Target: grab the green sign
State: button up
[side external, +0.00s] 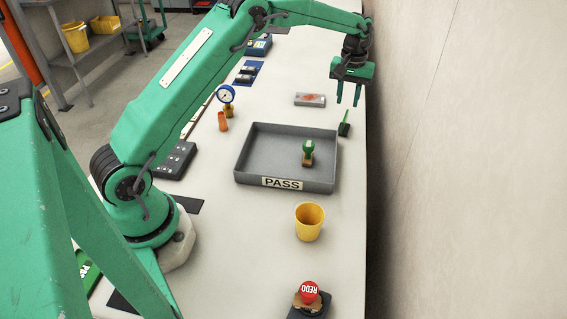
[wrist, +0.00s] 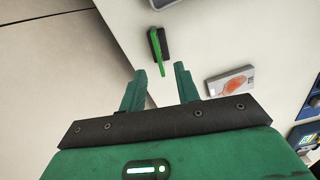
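A thin green upright piece on a dark base, likely the green sign (side external: 345,123), stands at the right edge of the table, just outside the tray's far right corner. In the wrist view the sign (wrist: 158,50) is seen nearly edge-on, so its face is hidden. My gripper (side external: 348,101) is above and beyond it, fingers pointing down. In the wrist view my gripper (wrist: 160,69) has its fingers apart with nothing held. The sign's near end lines up with the gap between the fingertips; contact is not apparent.
A grey PASS tray (side external: 243,160) holds a green-topped stamp (side external: 308,148). A grey box with an orange mark (side external: 310,99) lies near the sign. A yellow cup (side external: 309,222) and red REDO button (side external: 309,291) stand nearer. A wall (side external: 470,160) runs along the right.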

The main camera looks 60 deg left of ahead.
aim_at(346, 116)
jog(key=shift+f, duration=0.2)
jog(key=shift+f, duration=1.25)
jog(key=shift+f, duration=0.1)
jog(key=shift+d+f, duration=0.1)
jog(key=shift+f, duration=2.4)
jog(key=shift+c, duration=0.2)
grip_shut()
